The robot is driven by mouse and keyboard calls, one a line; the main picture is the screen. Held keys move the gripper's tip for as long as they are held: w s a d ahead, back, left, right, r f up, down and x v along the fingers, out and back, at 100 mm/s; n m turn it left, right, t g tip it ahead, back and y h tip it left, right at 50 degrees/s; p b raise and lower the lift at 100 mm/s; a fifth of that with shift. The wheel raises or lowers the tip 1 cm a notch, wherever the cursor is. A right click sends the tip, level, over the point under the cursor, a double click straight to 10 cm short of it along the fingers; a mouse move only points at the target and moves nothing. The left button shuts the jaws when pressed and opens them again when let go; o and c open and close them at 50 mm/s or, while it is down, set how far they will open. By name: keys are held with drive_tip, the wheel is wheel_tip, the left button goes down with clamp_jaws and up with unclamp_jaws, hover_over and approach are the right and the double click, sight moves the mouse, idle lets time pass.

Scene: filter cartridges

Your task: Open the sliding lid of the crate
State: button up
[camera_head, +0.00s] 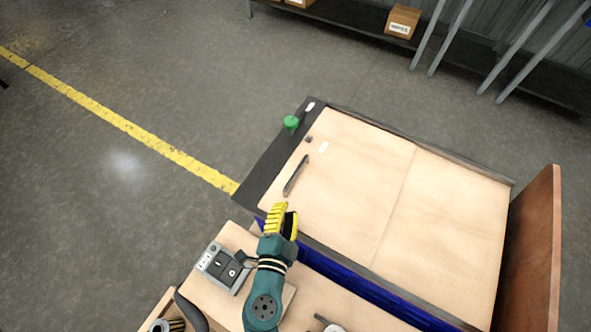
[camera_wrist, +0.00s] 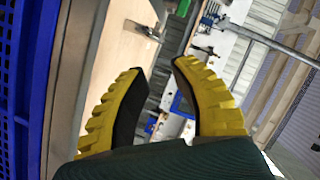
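The crate's lid (camera_head: 340,205) is a pale wooden surface of two panels meeting at a seam, framed by a dark rim. A dark bar handle (camera_head: 296,175) lies near its left end. A green knob (camera_head: 291,123) stands on the dark left rim. My gripper (camera_head: 284,208), with yellow ribbed fingers, is at the crate's near edge, on the near side of the handle and apart from it. In the wrist view its fingers (camera_wrist: 160,75) are spread with nothing between them, and the pale lid (camera_wrist: 112,70) shows behind the left finger.
The crate's blue side (camera_head: 360,292) faces the near bench. A grey box with switches (camera_head: 224,266) sits on that bench, left of my arm. A brown upright board (camera_head: 530,250) stands at the crate's right end. Open floor with a yellow line (camera_head: 130,126) lies left.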

sight(296, 172)
drive_tip(key=b+x, duration=0.2)
drive_tip(key=x, duration=1.1)
drive_tip(key=shift+w+d+f, duration=0.15)
clamp_jaws()
